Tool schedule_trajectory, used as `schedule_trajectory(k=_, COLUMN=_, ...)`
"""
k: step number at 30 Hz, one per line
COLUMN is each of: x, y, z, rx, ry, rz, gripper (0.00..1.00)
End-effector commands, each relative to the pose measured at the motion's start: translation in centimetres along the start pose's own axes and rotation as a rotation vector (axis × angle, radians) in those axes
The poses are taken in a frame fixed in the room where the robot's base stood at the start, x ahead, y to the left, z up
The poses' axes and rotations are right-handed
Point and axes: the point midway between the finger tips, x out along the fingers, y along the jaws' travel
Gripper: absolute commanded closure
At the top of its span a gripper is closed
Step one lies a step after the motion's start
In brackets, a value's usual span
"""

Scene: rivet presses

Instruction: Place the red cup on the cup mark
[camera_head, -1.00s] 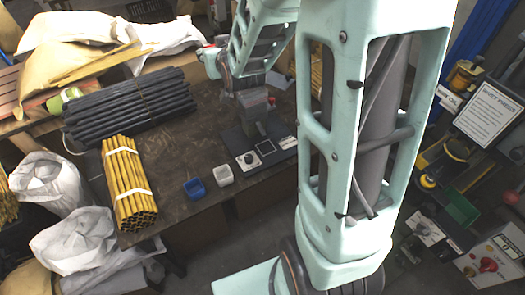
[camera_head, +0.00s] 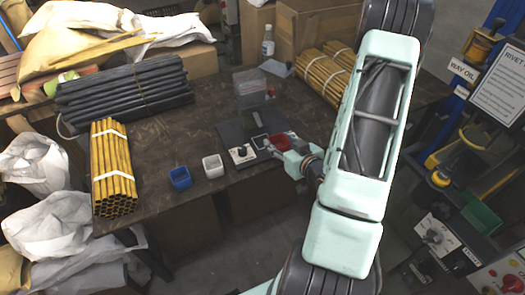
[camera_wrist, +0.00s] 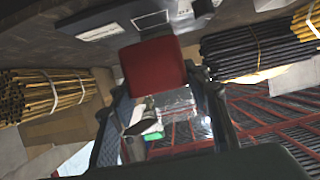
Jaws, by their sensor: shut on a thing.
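The red cup (camera_head: 285,138) is at the right edge of the dark base plate (camera_head: 229,131), next to the pale square outline of the cup mark (camera_head: 261,142). My gripper (camera_head: 279,147) reaches it from the right and is shut on it. In the wrist view the red cup (camera_wrist: 152,64) sits between the two dark fingers of my gripper (camera_wrist: 160,80). The square outline (camera_wrist: 150,20) shows just beyond the cup there, partly apart from it. I cannot tell whether the cup touches the plate.
A clear block-like press (camera_head: 251,88) stands behind the mark, and a white panel with a black knob (camera_head: 242,154) lies left of it. A blue bin (camera_head: 180,178) and a white bin (camera_head: 213,166) stand at the table's front edge. Yellow tubes (camera_head: 112,170) lie at left.

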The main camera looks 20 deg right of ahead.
Motion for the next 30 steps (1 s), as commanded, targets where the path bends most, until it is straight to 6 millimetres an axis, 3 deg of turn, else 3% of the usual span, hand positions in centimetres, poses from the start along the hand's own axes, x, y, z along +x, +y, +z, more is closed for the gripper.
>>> schedule_trajectory(k=1, x=-0.4, y=0.1, z=3.5, rx=0.010, ry=-0.006, rz=0.003, gripper=0.77)
schedule_trajectory(k=3, x=-1.3, y=0.1, z=5.6, rx=0.007, ry=-0.003, rz=0.006, gripper=0.77)
schedule_trajectory(k=8, x=-2.7, y=-0.2, z=7.9, rx=0.006, ry=0.001, rz=0.016, gripper=0.77)
schedule_trajectory(k=11, x=-2.6, y=-0.3, z=8.2, rx=0.003, ry=0.004, rz=0.018, gripper=0.77)
schedule_trajectory(k=17, x=0.2, y=-0.3, z=7.3, rx=-0.003, ry=0.008, rz=0.017, gripper=0.77)
schedule_trajectory(k=30, x=3.1, y=-0.1, z=6.3, rx=-0.001, ry=0.006, rz=0.017, gripper=0.77)
